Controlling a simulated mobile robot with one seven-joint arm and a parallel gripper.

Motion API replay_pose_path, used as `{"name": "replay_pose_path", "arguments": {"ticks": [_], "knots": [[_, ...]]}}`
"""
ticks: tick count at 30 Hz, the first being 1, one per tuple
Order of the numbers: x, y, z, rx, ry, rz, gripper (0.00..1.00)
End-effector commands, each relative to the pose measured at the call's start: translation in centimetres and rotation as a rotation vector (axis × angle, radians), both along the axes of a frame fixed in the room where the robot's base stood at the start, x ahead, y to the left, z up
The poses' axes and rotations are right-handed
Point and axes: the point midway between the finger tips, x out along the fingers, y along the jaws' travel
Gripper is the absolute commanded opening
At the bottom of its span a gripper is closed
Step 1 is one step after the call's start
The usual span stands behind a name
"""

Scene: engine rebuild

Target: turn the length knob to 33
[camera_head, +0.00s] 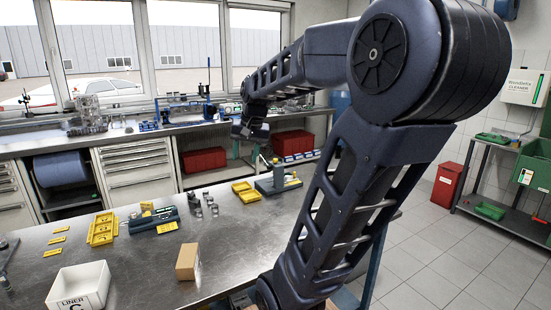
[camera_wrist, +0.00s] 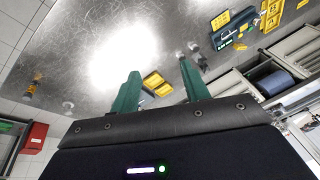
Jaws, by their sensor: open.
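My gripper (camera_head: 250,130) is raised above the far side of the metal bench in the head view. In the wrist view its two green fingers (camera_wrist: 160,70) stand wide apart with nothing held between them. A dark teal unit (camera_head: 153,220) with yellow labels sits on the bench; in the wrist view it shows a small green display (camera_wrist: 226,42). A second device (camera_head: 278,182), with a green base and a grey upright cylinder, stands at the bench's right far side. I cannot make out the length knob or its reading on either device.
Yellow trays (camera_head: 103,229) (camera_head: 245,192), small grey metal parts (camera_head: 196,205), a cardboard box (camera_head: 187,262) and a white liner bin (camera_head: 80,287) are on the bench (camera_head: 235,240). A cluttered counter runs under the windows. Bare bench lies around the cardboard box.

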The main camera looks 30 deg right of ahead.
Motion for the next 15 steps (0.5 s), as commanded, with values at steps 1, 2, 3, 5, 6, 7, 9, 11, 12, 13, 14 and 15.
{"name": "replay_pose_path", "arguments": {"ticks": [1,2,3,5,6,7,9,11,12,13,14,15], "knots": [[1.5,-0.9,0.3,0.019,0.018,-0.039,0.46],[2.2,-1.4,0.4,0.031,0.025,-0.063,0.46],[3.2,-2.0,0.7,0.046,0.036,-0.094,0.46],[4.7,-3.1,0.9,0.066,0.054,-0.143,0.46],[5.7,-3.7,1.1,0.079,0.064,-0.173,0.46],[6.5,-4.3,1.1,0.090,0.074,-0.199,0.46],[8.3,-5.6,1.3,0.109,0.091,-0.255,0.46],[9.7,-6.7,1.3,0.125,0.108,-0.303,0.46],[10.7,-7.5,1.3,0.135,0.119,-0.335,0.46],[11.5,-8.1,1.2,0.142,0.127,-0.360,0.46],[12.2,-8.7,1.2,0.147,0.134,-0.384,0.46],[13.1,-9.5,1.2,0.155,0.144,-0.417,0.46]]}}
